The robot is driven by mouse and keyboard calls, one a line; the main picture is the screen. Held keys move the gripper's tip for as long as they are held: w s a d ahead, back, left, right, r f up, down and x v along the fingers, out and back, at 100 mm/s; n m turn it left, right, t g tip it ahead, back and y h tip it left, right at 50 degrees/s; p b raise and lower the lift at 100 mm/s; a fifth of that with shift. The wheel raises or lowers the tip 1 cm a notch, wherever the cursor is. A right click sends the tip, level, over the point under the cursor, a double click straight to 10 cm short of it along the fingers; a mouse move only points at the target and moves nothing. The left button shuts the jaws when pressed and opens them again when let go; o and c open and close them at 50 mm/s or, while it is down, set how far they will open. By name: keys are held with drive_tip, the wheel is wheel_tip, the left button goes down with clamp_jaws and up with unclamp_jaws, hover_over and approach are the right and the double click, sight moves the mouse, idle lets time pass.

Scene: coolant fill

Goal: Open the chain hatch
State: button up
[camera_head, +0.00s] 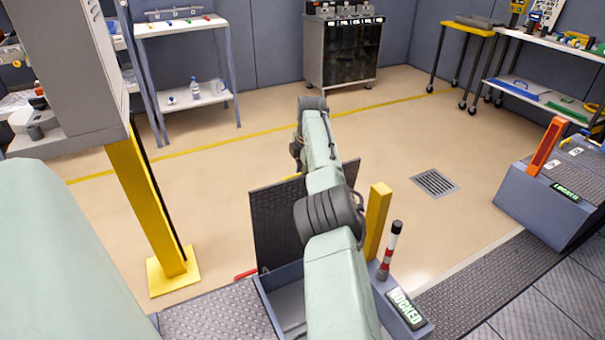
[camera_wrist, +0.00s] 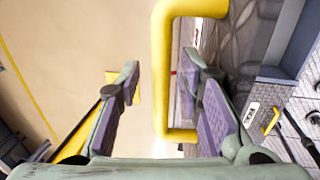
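A dark ribbed hatch lid (camera_head: 275,220) stands raised, close to upright, at the back edge of an open grey-blue compartment (camera_head: 268,285) in the head view. My arm hides part of both. In the wrist view a yellow loop handle (camera_wrist: 161,80) is close in front of my gripper (camera_wrist: 160,78). My gripper is open. The handle's long bar lies between the two fingers, with the right finger on the loop's inner side. A gap shows between the left finger and the bar; contact on the right is unclear. In the head view my arm hides the gripper.
A yellow post (camera_head: 378,220) and a red-and-white striped lever (camera_head: 389,250) stand right of the compartment, beside a lit label (camera_head: 405,308). A taller yellow post (camera_head: 150,210) stands left. A grey box (camera_head: 550,200) with an orange lever is at right.

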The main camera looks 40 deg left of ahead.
drive_tip(key=shift+r, duration=0.1)
wheel_tip(320, 180, up, 12)
drive_tip(key=d, duration=0.2)
drive_tip(key=shift+s+f, duration=0.2)
drive_tip(key=shift+s, duration=0.15)
drive_tip(key=shift+d, duration=0.1)
